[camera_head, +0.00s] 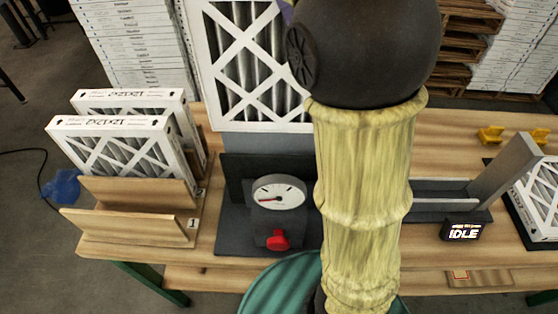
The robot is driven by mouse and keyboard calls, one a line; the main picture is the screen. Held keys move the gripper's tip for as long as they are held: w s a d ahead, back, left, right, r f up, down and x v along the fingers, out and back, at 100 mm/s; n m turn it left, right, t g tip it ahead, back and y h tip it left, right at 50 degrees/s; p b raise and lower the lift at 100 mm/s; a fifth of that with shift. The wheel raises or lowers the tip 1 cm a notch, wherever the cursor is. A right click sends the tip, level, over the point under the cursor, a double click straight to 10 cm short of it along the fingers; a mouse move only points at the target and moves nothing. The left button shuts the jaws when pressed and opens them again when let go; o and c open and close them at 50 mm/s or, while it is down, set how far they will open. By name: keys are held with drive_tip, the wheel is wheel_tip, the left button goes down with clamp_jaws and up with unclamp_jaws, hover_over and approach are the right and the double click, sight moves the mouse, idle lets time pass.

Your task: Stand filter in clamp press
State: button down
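A large white-framed filter (222,70) with a white lattice over grey pleats is upright at the top centre, behind the gauge. My arm covers its right side, and my gripper is hidden, so I cannot tell whether it touches the filter. Two more filters (112,150) stand in a wooden rack (125,225) at the left. At the right, a grey fixture (502,172) with an upright plate, low rails and a small display (463,232) reading IDLE may be the clamp press; my arm hides its left part.
A dark stand with a dial gauge (279,192) and red knob (278,240) sits at the centre of the wooden table (225,262). Another filter (542,200) lies at the right edge. Yellow clips (491,135) lie at the back right.

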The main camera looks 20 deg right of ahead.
sight(284, 130)
drive_tip(key=shift+s, duration=0.1)
wheel_tip(284, 130, down, 23)
drive_tip(key=b, duration=0.4)
drive_tip(key=shift+r, duration=0.1)
drive_tip(key=shift+f, duration=0.5)
drive_tip(key=shift+f, duration=2.05)
drive_tip(key=shift+f+b, duration=0.1)
drive_tip(key=shift+b, duration=0.2)
drive_tip(key=c, duration=0.8)
unclamp_jaws()
drive_tip(key=shift+c, duration=0.2)
